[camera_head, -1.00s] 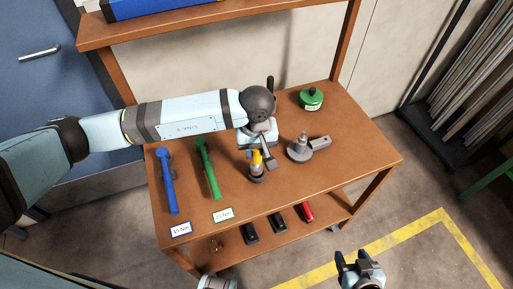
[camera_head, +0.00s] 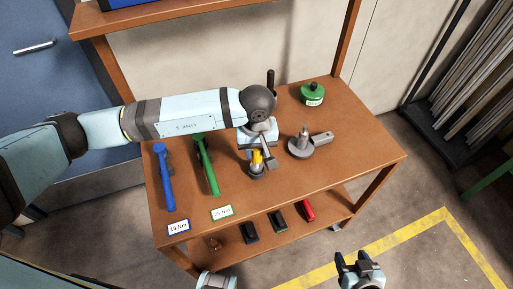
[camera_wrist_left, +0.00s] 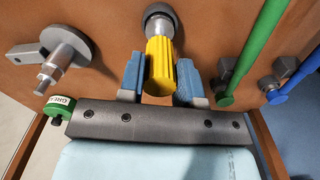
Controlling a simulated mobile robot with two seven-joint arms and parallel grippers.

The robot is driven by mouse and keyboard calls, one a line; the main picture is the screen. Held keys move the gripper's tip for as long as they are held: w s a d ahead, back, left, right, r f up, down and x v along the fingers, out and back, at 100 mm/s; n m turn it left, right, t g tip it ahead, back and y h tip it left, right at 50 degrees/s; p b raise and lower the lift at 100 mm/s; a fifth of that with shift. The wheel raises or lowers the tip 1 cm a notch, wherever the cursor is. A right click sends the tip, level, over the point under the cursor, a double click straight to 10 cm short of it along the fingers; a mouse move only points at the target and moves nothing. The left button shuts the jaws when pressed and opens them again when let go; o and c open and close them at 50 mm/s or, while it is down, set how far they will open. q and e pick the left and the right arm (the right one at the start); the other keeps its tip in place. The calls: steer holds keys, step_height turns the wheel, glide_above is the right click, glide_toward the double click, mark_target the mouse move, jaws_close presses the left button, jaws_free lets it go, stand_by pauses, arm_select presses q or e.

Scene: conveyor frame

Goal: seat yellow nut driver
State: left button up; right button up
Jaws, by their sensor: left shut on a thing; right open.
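The yellow nut driver (camera_head: 257,160) stands roughly upright on the table, its lower end at a round dark grey holder (camera_head: 257,173). My left gripper (camera_head: 262,154) is shut on its yellow handle. In the left wrist view the blue fingers flank the handle (camera_wrist_left: 159,66), and a metal shank runs from it to the holder's round dark ring (camera_wrist_left: 159,14). I cannot tell how deep the shank sits in the ring. My right gripper (camera_head: 358,262) is open and empty, off the table's front right.
A blue torque wrench (camera_head: 168,185) and a green one (camera_head: 209,170) lie to the left. A grey fixture with a side arm (camera_head: 303,148) stands right of the holder, with a green container (camera_head: 312,94) behind. The table's right front is clear.

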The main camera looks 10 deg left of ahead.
arm_select(q)
steer(key=shift+f+b, duration=0.35)
arm_select(e)
steer(key=shift+f, duration=0.45)
arm_select(q)
steer(key=o, duration=1)
step_height(320, 180, up, 14)
steer(key=shift+f+b, duration=0.1)
steer(key=shift+b, duration=0.25)
arm_select(e)
steer(key=shift+w+a+r+m, duration=0.2)
steer(key=shift+w+r+m, duration=0.05)
steer(key=shift+r+m, duration=0.1)
